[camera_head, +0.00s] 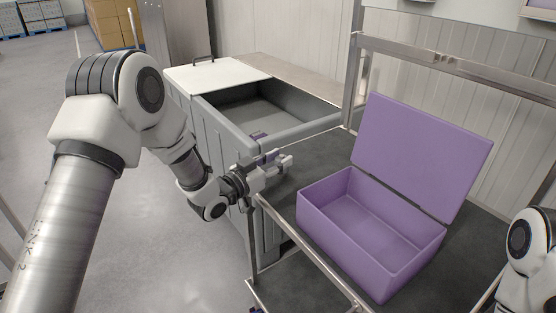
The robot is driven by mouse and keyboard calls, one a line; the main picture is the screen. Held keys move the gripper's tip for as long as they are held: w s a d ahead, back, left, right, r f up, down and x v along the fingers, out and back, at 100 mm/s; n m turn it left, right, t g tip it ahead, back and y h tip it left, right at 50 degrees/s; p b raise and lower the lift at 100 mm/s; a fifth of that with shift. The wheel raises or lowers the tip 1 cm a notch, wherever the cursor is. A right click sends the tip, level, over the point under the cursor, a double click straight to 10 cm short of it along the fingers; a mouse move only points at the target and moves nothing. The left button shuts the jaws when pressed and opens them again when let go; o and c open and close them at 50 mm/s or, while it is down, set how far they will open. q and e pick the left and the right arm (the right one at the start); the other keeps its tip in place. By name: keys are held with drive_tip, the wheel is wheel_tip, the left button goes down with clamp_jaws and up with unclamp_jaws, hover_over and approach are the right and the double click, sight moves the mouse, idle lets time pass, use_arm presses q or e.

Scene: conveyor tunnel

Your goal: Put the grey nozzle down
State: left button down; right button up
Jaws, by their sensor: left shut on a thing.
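My left gripper (270,168) is at the near right corner of the grey bin, beside the left edge of the dark shelf. It is shut on a small light-grey piece, the grey nozzle (286,161), which sticks out to the right of the fingers. The fingers hide part of it, and its full shape is too small to tell. Small purple parts show at the gripper. Part of my right arm shows at the right edge, but its gripper is out of view.
An open, empty purple box (372,252) with its lid raised stands on the dark shelf (318,160). A metal frame post (353,85) and rails border the shelf. The grey bin (215,125) is partly covered by a white lid (215,72). Bare shelf lies left of the box.

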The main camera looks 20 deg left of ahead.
use_arm(q)
drive_tip(key=c, duration=0.8)
unclamp_jaws()
drive_tip(key=shift+o, duration=0.2)
drive_tip(key=v, duration=1.2)
drive_tip(key=s+d+f+n+g+y, duration=0.15)
drive_tip(key=s+f+g, duration=0.35)
drive_tip(key=f, duration=0.5)
drive_tip(key=s+f+n+g+y, duration=0.1)
drive_tip(key=s+f+g+y, duration=0.1)
drive_tip(key=s+f, duration=0.55)
drive_tip(key=s+f+n+g+y, duration=0.2)
drive_tip(key=s+f+g, duration=0.25)
drive_tip(key=f, duration=0.75)
drive_tip(key=s+a+f+n+g+y, duration=0.1)
drive_tip(key=s+f+g+y, duration=0.35)
drive_tip(key=s, duration=1.05)
wheel_tip(320, 180, up, 4)
drive_tip(key=h+p, duration=0.1)
drive_tip(key=p, duration=0.3)
drive_tip(key=shift+f+h, duration=0.2)
drive_tip(key=shift+h, duration=0.2)
